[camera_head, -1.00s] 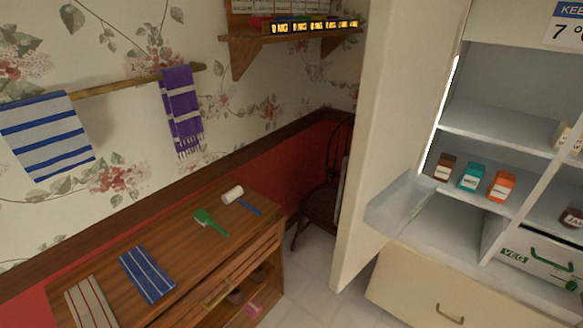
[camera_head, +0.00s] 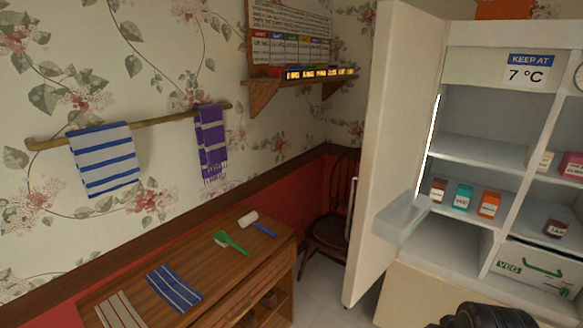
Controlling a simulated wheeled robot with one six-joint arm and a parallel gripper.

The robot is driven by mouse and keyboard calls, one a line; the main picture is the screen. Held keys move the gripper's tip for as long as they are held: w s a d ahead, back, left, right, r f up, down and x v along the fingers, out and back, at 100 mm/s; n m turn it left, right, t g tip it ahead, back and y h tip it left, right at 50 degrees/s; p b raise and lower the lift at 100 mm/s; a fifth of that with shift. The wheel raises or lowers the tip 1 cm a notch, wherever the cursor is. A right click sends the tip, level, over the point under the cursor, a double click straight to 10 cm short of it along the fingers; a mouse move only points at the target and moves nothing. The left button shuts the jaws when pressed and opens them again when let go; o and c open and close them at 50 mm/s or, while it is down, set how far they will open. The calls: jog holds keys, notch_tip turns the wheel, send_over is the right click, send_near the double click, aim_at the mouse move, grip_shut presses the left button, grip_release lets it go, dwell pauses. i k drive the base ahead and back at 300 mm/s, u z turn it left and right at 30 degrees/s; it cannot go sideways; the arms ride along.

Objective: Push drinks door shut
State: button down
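The tall cream fridge door (camera_head: 388,140) stands wide open, left of the cabinet it belongs to. Its outer side faces the wall and has a long pale upright handle (camera_head: 351,208). A clear door bin (camera_head: 402,217) sticks out from its inner side. The fridge's inside (camera_head: 478,150) is open to view, under a "KEEP AT 7 °C" sign (camera_head: 529,70). No drinks label can be read on the door. A dark rounded part, seemingly of my arm, shows at the bottom right edge, apart from the door. My gripper's fingers are out of frame.
Small boxes (camera_head: 463,197) stand on a fridge shelf, with a VEG drawer (camera_head: 533,270) below. A cream drawer front (camera_head: 420,297) lies beneath the opening. A wooden side table (camera_head: 205,265) and a dark chair (camera_head: 325,230) stand left of the door. Pale floor shows between table and door.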

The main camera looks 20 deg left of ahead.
aim_at(407, 42)
jog(key=u, duration=1.7)
jog(key=i, duration=1)
